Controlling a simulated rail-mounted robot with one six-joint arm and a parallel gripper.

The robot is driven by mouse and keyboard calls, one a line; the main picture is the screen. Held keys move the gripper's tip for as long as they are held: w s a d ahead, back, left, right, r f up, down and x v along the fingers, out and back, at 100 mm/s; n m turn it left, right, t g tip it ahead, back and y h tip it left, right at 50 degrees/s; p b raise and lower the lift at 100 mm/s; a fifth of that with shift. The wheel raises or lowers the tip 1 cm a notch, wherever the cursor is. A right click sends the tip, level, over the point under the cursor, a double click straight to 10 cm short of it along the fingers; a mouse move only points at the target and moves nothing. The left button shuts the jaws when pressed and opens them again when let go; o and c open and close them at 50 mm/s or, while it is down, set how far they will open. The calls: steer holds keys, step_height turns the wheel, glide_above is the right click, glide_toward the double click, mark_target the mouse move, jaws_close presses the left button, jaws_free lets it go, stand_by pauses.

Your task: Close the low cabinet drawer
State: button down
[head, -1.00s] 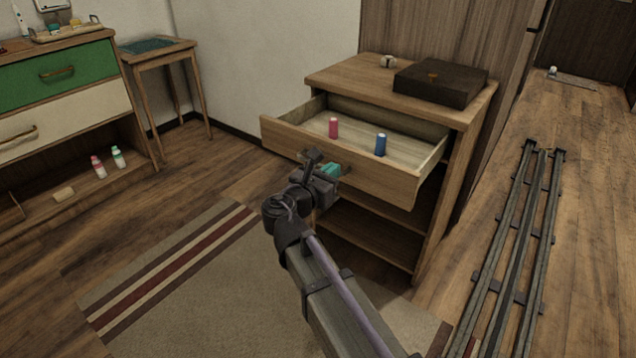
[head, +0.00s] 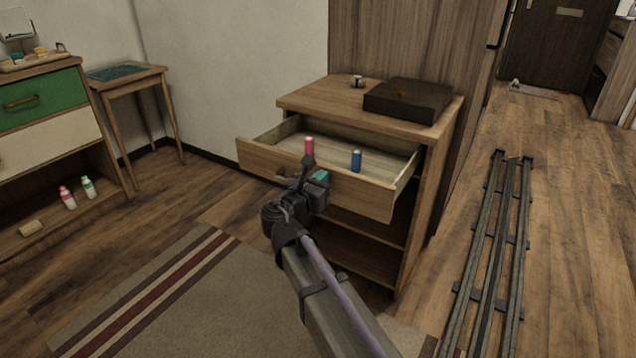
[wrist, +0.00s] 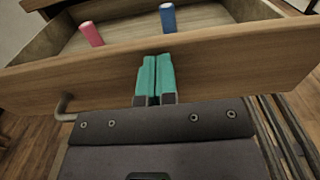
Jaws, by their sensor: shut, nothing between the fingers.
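The low wooden cabinet (head: 436,185) has its top drawer (head: 368,195) pulled well out. A pink cylinder (head: 309,146) and a blue cylinder (head: 356,161) stand upright in the drawer; both also show in the wrist view, pink (wrist: 91,34) and blue (wrist: 167,17). My gripper (head: 321,177) is shut and empty, in front of the drawer's front panel (wrist: 235,62). In the wrist view its teal fingertips (wrist: 154,75) overlap the middle of the panel, below its top edge; I cannot tell whether they touch. A metal handle (wrist: 64,107) shows left of the fingers.
Floor rails (head: 490,250) run along the right. A striped rug (head: 200,300) lies in front. A small table (head: 128,75) and a green-fronted dresser (head: 40,100) stand at left.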

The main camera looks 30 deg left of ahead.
steer(key=w, duration=0.7)
steer(key=w+d, duration=0.1)
steer(key=w, duration=0.7)
steer(key=w+d, duration=0.1)
steer(key=w, duration=0.7)
steer(key=shift+w, duration=0.25)
steer(key=shift+w+a, duration=0.1)
steer(key=shift+w, duration=0.3)
steer(key=shift+w+r, duration=0.1)
steer(key=shift+s, duration=0.5)
steer(key=s, duration=0.9)
steer(key=s+a, duration=0.1)
steer(key=s, duration=0.3)
steer(key=shift+s, duration=0.35)
